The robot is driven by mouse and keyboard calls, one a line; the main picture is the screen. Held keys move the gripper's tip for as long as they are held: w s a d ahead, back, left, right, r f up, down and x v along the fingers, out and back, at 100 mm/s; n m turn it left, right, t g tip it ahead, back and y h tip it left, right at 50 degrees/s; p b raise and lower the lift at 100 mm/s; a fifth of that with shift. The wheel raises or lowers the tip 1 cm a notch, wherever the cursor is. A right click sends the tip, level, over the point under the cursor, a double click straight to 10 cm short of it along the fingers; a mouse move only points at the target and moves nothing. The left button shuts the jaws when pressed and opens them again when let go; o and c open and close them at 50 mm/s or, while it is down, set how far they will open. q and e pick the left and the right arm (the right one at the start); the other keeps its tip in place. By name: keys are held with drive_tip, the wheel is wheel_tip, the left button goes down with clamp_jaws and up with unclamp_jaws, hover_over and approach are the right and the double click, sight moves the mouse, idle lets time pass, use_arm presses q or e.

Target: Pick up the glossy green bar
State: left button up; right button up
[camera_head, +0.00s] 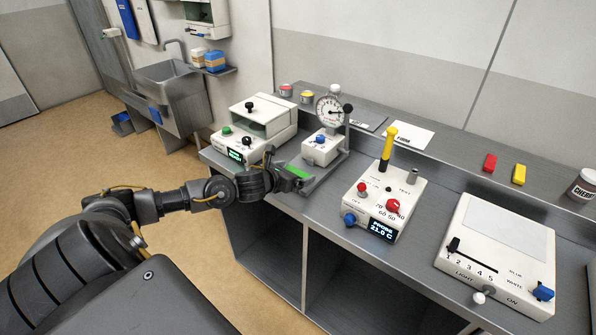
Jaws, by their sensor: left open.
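The glossy green bar (297,171) lies on the grey bench, in front of the dial gauge stand. My left gripper (291,179) reaches in from the left at the bench's front edge, with its fingers at the bar. The left gripper is open. Its fingers partly cover the bar, and I cannot tell whether they touch it. My right gripper is not in view.
A white hooded device (257,126) stands left of the bar, close to my left wrist. The dial gauge (330,111) stands behind it. A white control box (385,205) with a yellow handle is to the right. A light box (497,254) sits farther right.

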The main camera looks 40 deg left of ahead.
use_arm(q)
drive_tip(key=shift+x, duration=1.05)
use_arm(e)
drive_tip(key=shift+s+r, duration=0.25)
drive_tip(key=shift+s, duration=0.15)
use_arm(q)
drive_tip(key=c, duration=0.9)
drive_tip(key=shift+o, duration=0.2)
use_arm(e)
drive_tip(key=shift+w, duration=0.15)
use_arm(q)
drive_tip(key=shift+r, duration=0.2)
